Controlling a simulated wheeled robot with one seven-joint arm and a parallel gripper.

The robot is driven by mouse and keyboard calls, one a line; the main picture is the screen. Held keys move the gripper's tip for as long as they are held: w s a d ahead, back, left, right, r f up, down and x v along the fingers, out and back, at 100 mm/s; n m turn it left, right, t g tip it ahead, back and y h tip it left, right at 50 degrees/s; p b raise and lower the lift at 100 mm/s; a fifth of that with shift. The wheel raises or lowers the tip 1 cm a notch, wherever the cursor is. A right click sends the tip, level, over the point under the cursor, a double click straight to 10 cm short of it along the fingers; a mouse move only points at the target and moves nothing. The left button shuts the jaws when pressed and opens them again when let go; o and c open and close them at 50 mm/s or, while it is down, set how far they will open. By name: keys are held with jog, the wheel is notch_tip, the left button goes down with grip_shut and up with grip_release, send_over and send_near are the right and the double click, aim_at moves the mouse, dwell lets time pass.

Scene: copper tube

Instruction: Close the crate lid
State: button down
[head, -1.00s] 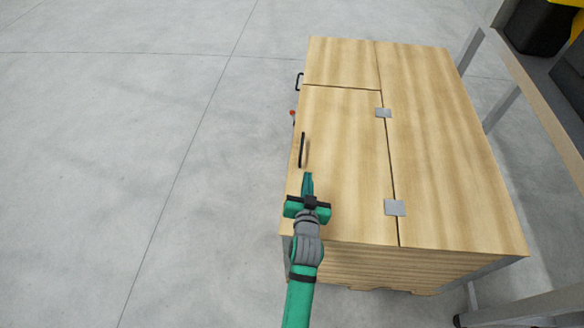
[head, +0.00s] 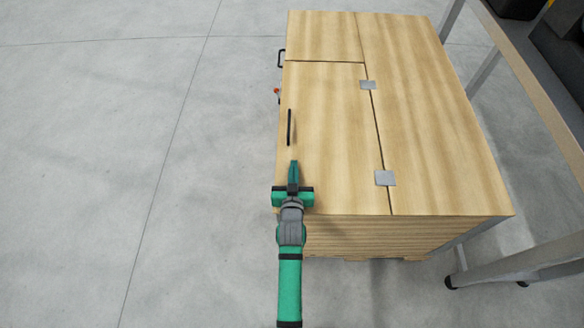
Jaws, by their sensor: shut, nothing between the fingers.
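The wooden crate (head: 440,150) stands on the floor at centre right. Its hinged lid (head: 335,130) lies flat, level with the rest of the top, with a black handle (head: 289,127) near its left edge. Two grey hinges, one farther (head: 367,85) and one nearer (head: 385,178), join it to the fixed top. My green gripper (head: 293,165) is shut and empty, over the near left part of the lid, just in front of the handle. I cannot tell whether its tips touch the wood.
A second panel (head: 322,38) lies flat at the far left of the top, with a dark handle (head: 281,58) on the crate's left side. A table (head: 535,85) with metal legs stands close on the right. The floor (head: 90,150) at left is clear.

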jog(key=shift+s+d+f, duration=0.1)
jog(key=shift+s+f, duration=0.1)
jog(key=shift+f, duration=0.4)
jog(key=r, duration=0.5)
jog(key=shift+s, duration=0.25)
jog(key=v, duration=0.9)
jog(key=shift+r, duration=0.3)
jog(key=shift+s, duration=0.15)
jog(key=f+v, duration=0.2)
jog(key=v, duration=2.8)
jog(key=shift+s+d+f, duration=0.2)
jog(key=shift+s+d, duration=0.1)
jog(key=shift+d, duration=0.05)
